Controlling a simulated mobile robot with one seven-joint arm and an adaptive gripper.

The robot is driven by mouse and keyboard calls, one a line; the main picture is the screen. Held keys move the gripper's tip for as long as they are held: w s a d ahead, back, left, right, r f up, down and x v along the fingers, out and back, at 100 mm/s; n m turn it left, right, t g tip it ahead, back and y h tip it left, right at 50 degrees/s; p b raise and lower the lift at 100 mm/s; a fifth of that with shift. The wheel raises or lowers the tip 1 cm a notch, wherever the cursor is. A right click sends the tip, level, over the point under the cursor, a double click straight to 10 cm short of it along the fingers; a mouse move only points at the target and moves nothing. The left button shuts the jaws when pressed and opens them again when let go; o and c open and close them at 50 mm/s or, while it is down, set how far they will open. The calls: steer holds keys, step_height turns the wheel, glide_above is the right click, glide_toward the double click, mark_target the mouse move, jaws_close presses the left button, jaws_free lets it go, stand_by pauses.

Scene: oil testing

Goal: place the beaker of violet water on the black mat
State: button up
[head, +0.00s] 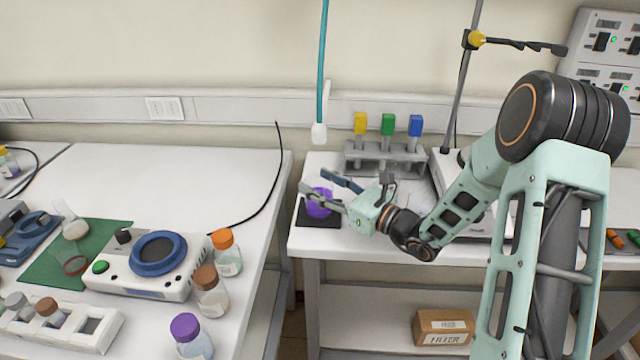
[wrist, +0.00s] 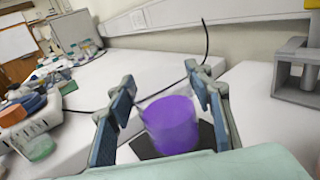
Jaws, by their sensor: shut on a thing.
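The beaker of violet water (head: 319,203) is at the black mat (head: 318,221) near the left end of the right-hand table. In the wrist view the beaker (wrist: 172,125) stands upright between the two fingers, with the dark mat (wrist: 146,146) showing below and around it. My gripper (head: 328,189) is shut on the beaker from the right side. I cannot tell whether the beaker's base touches the mat or hangs slightly above it. The fingers hide part of the beaker in the head view.
A grey rack (head: 384,158) with yellow, green and blue-topped items stands behind my gripper. A teal cord (head: 322,70) with a white end hangs behind the beaker. A gap parts this table from the left table (head: 170,185), which holds a blue-ringed device (head: 155,262) and several bottles.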

steer(key=shift+f, duration=0.1)
steer(key=o, duration=1.4)
steer(key=shift+r, duration=0.2)
steer(key=v, duration=1.2)
steer(key=shift+s+f, duration=0.1)
steer(key=shift+d, duration=0.1)
